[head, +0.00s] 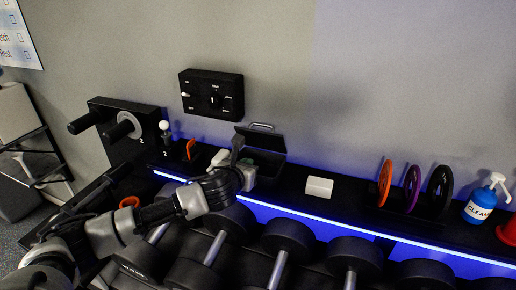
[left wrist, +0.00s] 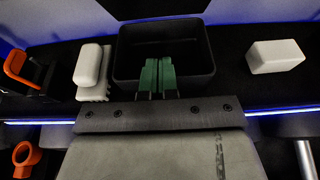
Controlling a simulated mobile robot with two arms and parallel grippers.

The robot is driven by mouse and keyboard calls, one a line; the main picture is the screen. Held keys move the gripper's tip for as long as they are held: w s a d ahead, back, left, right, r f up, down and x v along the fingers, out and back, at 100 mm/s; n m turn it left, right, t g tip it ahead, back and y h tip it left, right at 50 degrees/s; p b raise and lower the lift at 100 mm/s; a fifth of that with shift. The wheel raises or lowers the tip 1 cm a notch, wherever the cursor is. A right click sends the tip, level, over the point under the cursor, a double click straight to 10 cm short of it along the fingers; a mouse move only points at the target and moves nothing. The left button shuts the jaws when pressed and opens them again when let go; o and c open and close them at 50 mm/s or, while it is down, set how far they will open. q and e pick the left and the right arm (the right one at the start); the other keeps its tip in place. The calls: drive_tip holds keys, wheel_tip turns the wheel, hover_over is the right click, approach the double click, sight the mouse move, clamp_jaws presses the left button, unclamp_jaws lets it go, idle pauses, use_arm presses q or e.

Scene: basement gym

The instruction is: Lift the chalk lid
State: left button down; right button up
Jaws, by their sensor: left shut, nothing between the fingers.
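The chalk lid (head: 265,139) is a dark panel with a light handle on its upper edge. In the head view it stands raised at the back of the open black chalk box (head: 266,160). The left wrist view shows the box (left wrist: 202,42) open at the top, with a dark empty-looking inside. Part of the lid (left wrist: 160,8) shows behind the box. My left gripper (left wrist: 156,77) is shut and empty, its green fingers together over the box's front side. In the head view this gripper (head: 237,152) is at the box's left side. My right gripper is out of view.
A white block (head: 318,187) lies right of the box. A white eraser-like piece (left wrist: 90,66) and an orange hook (left wrist: 18,66) are to its left. Upright discs (head: 412,187) and a cleaner bottle (head: 480,204) stand farther right. Dumbbells (head: 289,236) fill the front below the lit shelf edge.

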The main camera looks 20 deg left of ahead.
use_arm(q)
drive_tip(key=p, duration=0.1)
approach(262, 144)
drive_tip(key=shift+w+f, duration=1.25)
drive_tip(key=shift+w, duration=0.3)
drive_tip(key=shift+w+a, duration=0.2)
drive_tip(key=shift+w, duration=2.3)
drive_tip(key=s+p, duration=0.7)
drive_tip(key=s, duration=0.8)
drive_tip(key=shift+d, duration=0.4)
drive_tip(key=shift+f, duration=0.1)
